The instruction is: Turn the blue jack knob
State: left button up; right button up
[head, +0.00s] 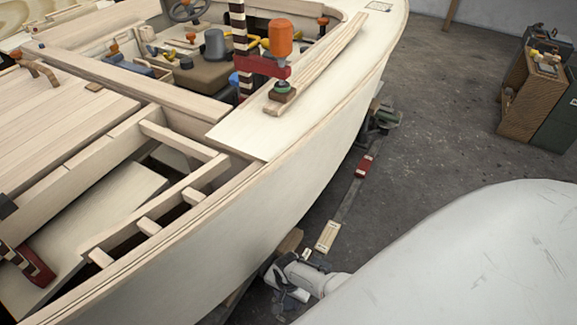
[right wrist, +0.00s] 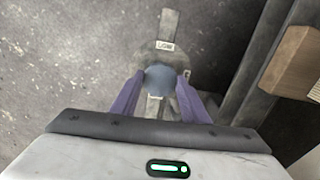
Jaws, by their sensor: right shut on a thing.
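In the right wrist view, the blue jack knob (right wrist: 161,76) is a small rounded blue-grey piece on a grey metal jack (right wrist: 168,45) with a pale label. The two purple fingers of my right gripper (right wrist: 160,88) are on either side of the knob and shut on it. In the head view my right gripper (head: 279,274) is low beside the hull, near the floor. The knob cannot be made out there. My left gripper is not in view.
The pale plywood hull (head: 215,240) fills the left of the head view. An orange-handled clamp (head: 279,38) sits on its edge. A wooden block (right wrist: 295,65) and dark beam are right of the jack in the wrist view. Grey floor (head: 440,110) is open to the right.

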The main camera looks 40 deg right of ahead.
aim_at(289, 300)
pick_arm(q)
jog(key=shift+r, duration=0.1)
pick_arm(e)
jog(key=shift+m, duration=0.4)
jog(key=o, duration=1.1)
jog(key=shift+c, duration=0.2)
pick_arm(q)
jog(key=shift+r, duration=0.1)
pick_arm(e)
jog(key=shift+r, duration=0.1)
jog(key=shift+r+p, duration=0.3)
jog(key=shift+p, duration=0.1)
pick_arm(q)
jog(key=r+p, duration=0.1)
jog(key=p, duration=0.1)
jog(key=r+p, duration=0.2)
jog(key=p, duration=0.1)
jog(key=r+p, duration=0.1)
jog(key=p, duration=0.1)
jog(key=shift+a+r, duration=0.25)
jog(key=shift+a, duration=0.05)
pick_arm(e)
notch_tip(289, 300, up, 10)
jog(key=shift+f, duration=0.25)
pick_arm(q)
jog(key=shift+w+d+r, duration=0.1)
